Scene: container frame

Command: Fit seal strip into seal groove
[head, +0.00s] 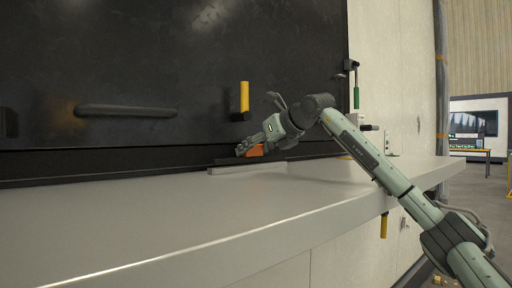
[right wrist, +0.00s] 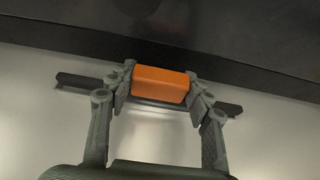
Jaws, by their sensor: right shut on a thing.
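My right gripper (head: 251,150) is at the back of the grey ledge, close to the dark panel's lower edge. It is shut on an orange block (right wrist: 160,84), which also shows in the head view (head: 255,151). A thin dark strip (right wrist: 78,82), likely the seal strip, sticks out on both sides of the fingers; its middle is hidden. Whether the block is joined to it I cannot tell. A dark horizontal band (head: 110,160) runs along the panel's foot, perhaps with the seal groove; the groove itself is not clear. My left gripper is not in view.
A light grey bar (head: 247,169) lies on the ledge (head: 150,225) below the gripper. The dark panel (head: 180,60) has a black handle (head: 125,111) and a yellow grip (head: 244,97). A green-handled fitting (head: 356,98) is at right. The ledge's left part is clear.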

